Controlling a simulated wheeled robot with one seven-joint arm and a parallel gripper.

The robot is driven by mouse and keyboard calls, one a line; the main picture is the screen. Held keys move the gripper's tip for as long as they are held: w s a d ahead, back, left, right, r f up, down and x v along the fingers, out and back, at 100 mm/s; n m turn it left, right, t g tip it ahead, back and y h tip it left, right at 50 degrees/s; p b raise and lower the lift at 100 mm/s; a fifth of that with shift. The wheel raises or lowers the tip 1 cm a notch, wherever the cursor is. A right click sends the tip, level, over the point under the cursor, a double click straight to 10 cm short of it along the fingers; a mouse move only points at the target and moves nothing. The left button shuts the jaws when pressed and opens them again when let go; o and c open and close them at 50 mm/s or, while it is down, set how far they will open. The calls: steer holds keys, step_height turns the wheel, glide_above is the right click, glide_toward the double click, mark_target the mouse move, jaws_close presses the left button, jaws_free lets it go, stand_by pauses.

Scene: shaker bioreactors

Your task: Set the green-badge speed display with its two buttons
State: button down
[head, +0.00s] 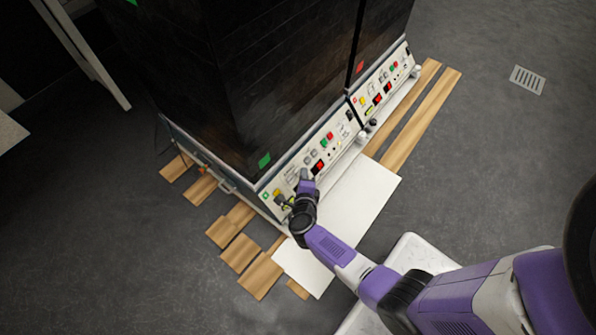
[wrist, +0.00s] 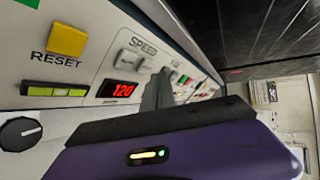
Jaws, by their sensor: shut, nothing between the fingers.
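The speed display (wrist: 124,90) reads 120 in red digits under a SPEED label in the wrist view. Two grey buttons sit above it: the nearer one (wrist: 130,61) is clear, and the other (wrist: 147,66) is just above my fingertips. My gripper (wrist: 160,80) is shut and empty, its tips close to the panel, right of the display; I cannot tell whether they touch a button. In the head view my gripper (head: 305,175) is at the front panel of the shaker with the green badge (head: 265,160) and hides part of the panel there.
A yellow RESET button (wrist: 68,40), a lit green gauge (wrist: 55,90) and a black knob (wrist: 20,132) lie left of the display. A second shaker panel with a red badge (head: 360,68) adjoins at right. A white board (head: 350,205) lies on the floor in front.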

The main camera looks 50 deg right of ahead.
steer(key=shift+w+f, duration=0.1)
steer(key=shift+f, duration=0.05)
stand_by(0.4)
steer(key=shift+w+f+b, duration=0.15)
steer(key=shift+w+b, duration=0.05)
steer(key=shift+b, duration=0.2)
steer(key=shift+w+f+b, duration=0.25)
steer(key=shift+w+b, duration=0.05)
steer(key=shift+b, duration=0.1)
stand_by(0.6)
steer(key=shift+r, duration=0.1)
steer(key=shift+s+r+p, duration=0.45)
steer(key=shift+s+p, duration=0.15)
steer(key=shift+p, duration=0.15)
steer(key=shift+r, duration=0.1)
steer(key=shift+s+r+p, duration=1.6)
steer(key=shift+s+p, duration=0.3)
steer(key=shift+p, duration=0.1)
